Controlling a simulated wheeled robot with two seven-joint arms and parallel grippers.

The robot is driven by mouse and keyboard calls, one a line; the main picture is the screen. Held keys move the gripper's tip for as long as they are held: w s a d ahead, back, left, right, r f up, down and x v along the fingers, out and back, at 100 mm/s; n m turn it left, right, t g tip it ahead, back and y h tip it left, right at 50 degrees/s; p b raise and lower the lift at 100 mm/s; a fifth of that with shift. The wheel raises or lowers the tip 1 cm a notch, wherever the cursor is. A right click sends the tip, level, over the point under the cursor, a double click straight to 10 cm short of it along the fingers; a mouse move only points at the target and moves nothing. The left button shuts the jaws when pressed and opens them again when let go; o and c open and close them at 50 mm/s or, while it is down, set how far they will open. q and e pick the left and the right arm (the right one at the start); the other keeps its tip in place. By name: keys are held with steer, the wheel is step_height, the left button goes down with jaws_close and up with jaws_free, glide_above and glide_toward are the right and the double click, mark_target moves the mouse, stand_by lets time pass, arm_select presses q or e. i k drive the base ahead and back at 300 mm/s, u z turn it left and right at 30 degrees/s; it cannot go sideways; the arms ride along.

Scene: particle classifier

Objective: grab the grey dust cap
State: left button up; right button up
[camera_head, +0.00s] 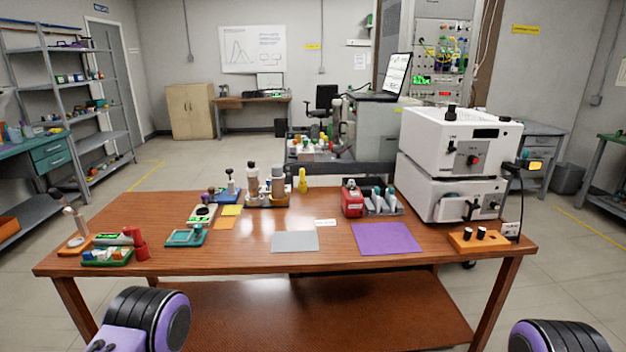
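I cannot pick out a grey dust cap with certainty at this size. On the wooden table (300,262), an orange block (462,243) at the right front carries small dark cylindrical pieces (481,232). A stacked white instrument (430,140) stands behind it, with a black knob (450,111) on top and a cable hanging at its right side. A flat grey mat (295,241) and a purple mat (386,239) lie at the table's front middle. Only black and purple parts of my arms show at the bottom left and bottom right. Neither gripper is in view.
A red box (352,201) and a grey rack of tubes (384,207) stand left of the instrument. A bottle holder (268,201), yellow notes (231,210), a teal tray (186,236) and a green tray (107,257) fill the left side. The front middle is mostly clear.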

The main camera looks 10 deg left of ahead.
mark_target(276, 170)
steer(key=z, duration=0.35)
steer(key=k, duration=0.75)
steer(key=u, duration=0.7)
steer(key=i, duration=0.7)
steer(key=u, duration=0.65)
steer(key=i, duration=0.9)
steer(key=z, duration=0.95)
steer(key=i, duration=0.7)
steer(key=z, duration=0.75)
